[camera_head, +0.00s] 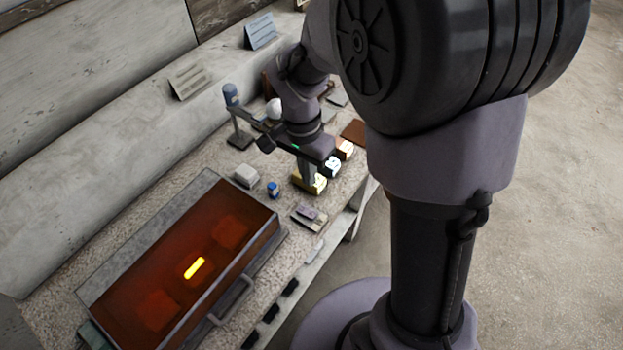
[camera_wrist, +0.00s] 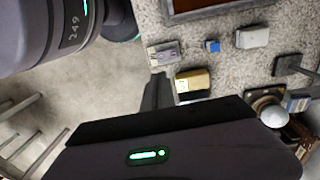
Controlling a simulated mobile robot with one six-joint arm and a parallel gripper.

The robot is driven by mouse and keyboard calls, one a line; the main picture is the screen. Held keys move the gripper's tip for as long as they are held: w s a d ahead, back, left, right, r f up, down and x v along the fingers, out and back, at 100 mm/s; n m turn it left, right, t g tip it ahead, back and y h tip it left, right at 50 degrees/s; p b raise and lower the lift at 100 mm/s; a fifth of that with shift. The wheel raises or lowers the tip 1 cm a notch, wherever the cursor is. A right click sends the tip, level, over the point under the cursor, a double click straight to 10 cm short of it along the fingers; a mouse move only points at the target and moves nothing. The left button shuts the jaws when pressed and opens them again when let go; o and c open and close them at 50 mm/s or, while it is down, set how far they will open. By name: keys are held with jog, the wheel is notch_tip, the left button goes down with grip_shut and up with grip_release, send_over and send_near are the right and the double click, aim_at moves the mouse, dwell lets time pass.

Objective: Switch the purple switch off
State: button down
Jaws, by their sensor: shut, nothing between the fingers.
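The purple switch (camera_head: 307,212) is a small purple rocker on a pale plate near the front edge of the bench. In the wrist view the purple switch (camera_wrist: 164,52) lies just beyond my fingers; which way the rocker is tipped is too small to tell. My gripper (camera_head: 308,172) is shut and empty, pointing down above the bench beside the yellow block, behind and apart from the switch. In the wrist view my gripper's dark fingers (camera_wrist: 157,92) show between the yellow block and the bench edge.
A yellow block (camera_head: 309,184) stands close to my fingers. A large glowing orange-red case (camera_head: 262,238) fills the left of the bench. A white sphere (camera_head: 274,108) stands behind.

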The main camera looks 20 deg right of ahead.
jog(key=w+a+g, duration=0.1)
jog(key=w+a, duration=0.1)
jog(key=b, duration=0.6)
send_near(310, 215)
jog(key=shift+h, duration=0.3)
jog(key=f, duration=0.6)
jog(key=shift+s+d+f, duration=0.15)
jog(key=shift+s+f, duration=0.2)
jog(key=shift+s, duration=0.05)
jog(key=shift+s+d+f+b, duration=0.1)
jog(key=shift+s+f+b, duration=0.1)
jog(key=shift+f+b, duration=0.15)
jog(key=shift+r, duration=0.1)
